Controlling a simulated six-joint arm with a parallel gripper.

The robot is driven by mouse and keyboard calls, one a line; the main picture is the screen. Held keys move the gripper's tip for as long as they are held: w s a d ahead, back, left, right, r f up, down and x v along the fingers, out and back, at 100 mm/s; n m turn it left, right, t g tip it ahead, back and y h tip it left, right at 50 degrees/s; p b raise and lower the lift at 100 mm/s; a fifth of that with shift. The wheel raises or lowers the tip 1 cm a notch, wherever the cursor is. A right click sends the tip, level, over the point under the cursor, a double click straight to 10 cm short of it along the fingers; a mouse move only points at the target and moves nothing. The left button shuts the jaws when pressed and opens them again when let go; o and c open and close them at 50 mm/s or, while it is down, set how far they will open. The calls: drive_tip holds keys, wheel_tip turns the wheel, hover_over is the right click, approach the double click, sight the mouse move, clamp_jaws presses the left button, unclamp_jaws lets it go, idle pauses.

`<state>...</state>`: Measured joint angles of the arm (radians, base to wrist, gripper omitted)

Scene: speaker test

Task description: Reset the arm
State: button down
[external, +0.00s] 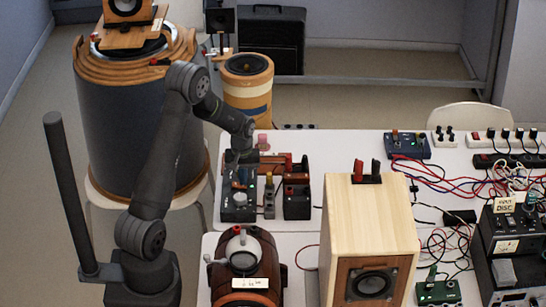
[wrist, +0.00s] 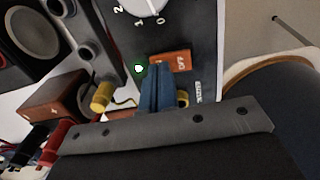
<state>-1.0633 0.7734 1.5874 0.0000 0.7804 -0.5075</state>
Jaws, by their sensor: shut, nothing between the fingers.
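My gripper (external: 240,180) is at the end of my arm, low over a black control box (external: 238,207) on the white table in the external view. In the wrist view, the two blue fingers of my gripper (wrist: 158,84) are together with nothing between them. They are over the dark panel of the box, close beside an orange switch (wrist: 172,61) marked OFF and a small green light (wrist: 140,69). A white numbered dial (wrist: 140,7) is at the top edge of that view. I cannot tell whether the fingertips touch the panel.
A wooden speaker (external: 370,225) and a round brown speaker (external: 244,262) stand in front of the box. A large drum-shaped speaker (external: 130,130) is behind my arm. A yellow plug (wrist: 102,97) sits beside the fingers. Tangled cables cover the right side.

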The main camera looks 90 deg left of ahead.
idle(0.4)
wheel_tip(320, 180, up, 6)
drive_tip(key=shift+r, duration=0.2)
wheel_tip(320, 180, down, 7)
drive_tip(key=shift+r, duration=0.15)
wheel_tip(320, 180, up, 9)
drive_tip(key=w+d+r+m, duration=0.1)
drive_tip(key=w+r+m, duration=0.1)
drive_tip(key=w, duration=0.6)
drive_tip(key=w+r+m+y, duration=0.1)
drive_tip(key=w+r, duration=0.3)
drive_tip(key=w, duration=0.4)
drive_tip(key=shift+w+d+m+t, duration=0.3)
drive_tip(key=shift+d+m, duration=0.05)
drive_tip(key=shift+m, duration=0.35)
idle(1.1)
